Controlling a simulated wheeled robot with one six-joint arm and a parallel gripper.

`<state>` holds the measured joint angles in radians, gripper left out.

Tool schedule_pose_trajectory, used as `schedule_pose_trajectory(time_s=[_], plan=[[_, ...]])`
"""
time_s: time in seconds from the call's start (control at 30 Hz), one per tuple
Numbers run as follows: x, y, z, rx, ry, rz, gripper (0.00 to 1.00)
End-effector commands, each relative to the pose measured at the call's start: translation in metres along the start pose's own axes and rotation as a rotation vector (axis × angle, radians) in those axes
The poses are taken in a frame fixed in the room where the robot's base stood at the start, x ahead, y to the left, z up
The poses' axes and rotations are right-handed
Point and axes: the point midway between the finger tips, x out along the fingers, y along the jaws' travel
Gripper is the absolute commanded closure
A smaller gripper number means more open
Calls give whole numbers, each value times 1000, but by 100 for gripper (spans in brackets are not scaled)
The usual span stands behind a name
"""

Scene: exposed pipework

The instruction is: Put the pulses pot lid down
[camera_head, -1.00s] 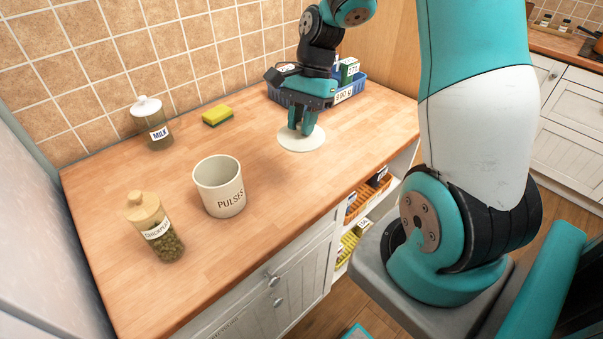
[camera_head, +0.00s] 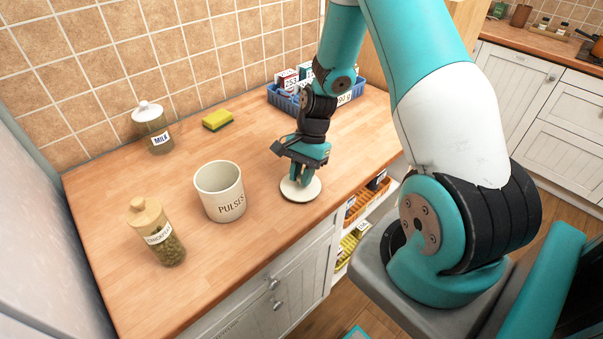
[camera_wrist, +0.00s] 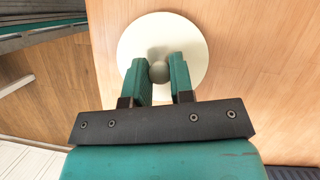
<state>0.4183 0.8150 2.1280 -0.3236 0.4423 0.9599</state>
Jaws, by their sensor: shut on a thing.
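The pulses pot lid (camera_head: 300,192) is a flat cream disc with a round knob. My gripper (camera_head: 301,180) is shut on the knob from above, and the lid is level at or just above the counter near its front edge; I cannot tell whether it touches. In the wrist view the lid (camera_wrist: 200,50) fills the top middle, with the knob between the fingers of my gripper (camera_wrist: 160,75). The cream pot marked PULSES (camera_head: 220,191) stands upright and uncovered, to the left of the lid.
A chickpeas jar (camera_head: 158,232) with a wooden lid stands left of the pot. A milk jar (camera_head: 153,128) and a yellow-green sponge (camera_head: 217,120) are near the wall. A blue crate (camera_head: 288,101) of boxes is behind my arm. The wooden counter (camera_head: 215,262) is clear in front of the pot.

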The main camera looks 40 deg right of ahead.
Motion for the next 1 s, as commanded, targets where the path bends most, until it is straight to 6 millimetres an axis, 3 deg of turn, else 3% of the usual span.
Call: schedule_pose_trajectory(time_s=[0.17, 0.2, 0.3, 0.67, 1.0], plan=[[4, 0, -2, 0, 0, 0, 100], [2, 0, -1, 0, 0, 0, 69], [2, 0, -1, 0, 0, 0, 52], [-6, -1, 0, 0, 2, -2, 52], [-75, 0, -1, 1, 4, -5, 52]])
